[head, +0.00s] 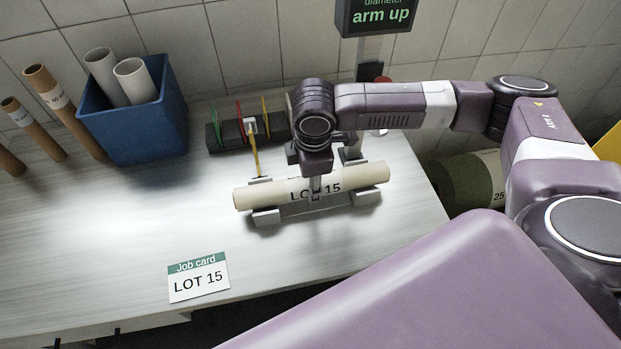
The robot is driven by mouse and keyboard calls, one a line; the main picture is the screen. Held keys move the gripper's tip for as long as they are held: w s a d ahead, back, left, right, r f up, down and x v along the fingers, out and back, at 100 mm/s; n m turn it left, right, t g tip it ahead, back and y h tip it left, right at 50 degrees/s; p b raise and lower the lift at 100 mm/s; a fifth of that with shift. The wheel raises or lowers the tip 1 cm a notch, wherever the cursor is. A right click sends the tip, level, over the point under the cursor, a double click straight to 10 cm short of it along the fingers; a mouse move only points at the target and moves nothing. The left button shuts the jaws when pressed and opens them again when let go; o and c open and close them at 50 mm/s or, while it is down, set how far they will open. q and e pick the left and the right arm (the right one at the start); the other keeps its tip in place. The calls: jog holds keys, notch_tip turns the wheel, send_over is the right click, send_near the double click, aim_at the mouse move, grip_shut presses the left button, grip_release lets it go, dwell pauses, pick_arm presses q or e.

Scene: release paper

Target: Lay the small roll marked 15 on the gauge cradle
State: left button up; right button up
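The small roll (365,177), a tan tube with a label reading LOT 15, lies level along the grey gauge cradle (313,211). It appears to rest in the cradle's supports, with both ends sticking out past them. My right gripper (315,192) points down over the middle of the roll, and a finger covers part of its label. The far side of the gripper is hidden, so I cannot tell whether it grips the roll. My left gripper is not in view.
A display (376,15) above the cradle reads "diameter arm up". A black rack (216,138) with coloured pieces stands behind. A blue bin (140,125) holds two grey tubes; brown rolls (48,88) stand left. A job card (198,280) reads LOT 15. The table's left middle is clear.

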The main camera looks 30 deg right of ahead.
jog(key=shift+f, duration=0.2)
dwell(0.4)
jog(key=o, duration=1.6)
notch_tip(320, 180, up, 12)
jog(key=s, duration=0.1)
jog(key=shift+s+a, duration=0.2)
jog(key=shift+s, duration=0.05)
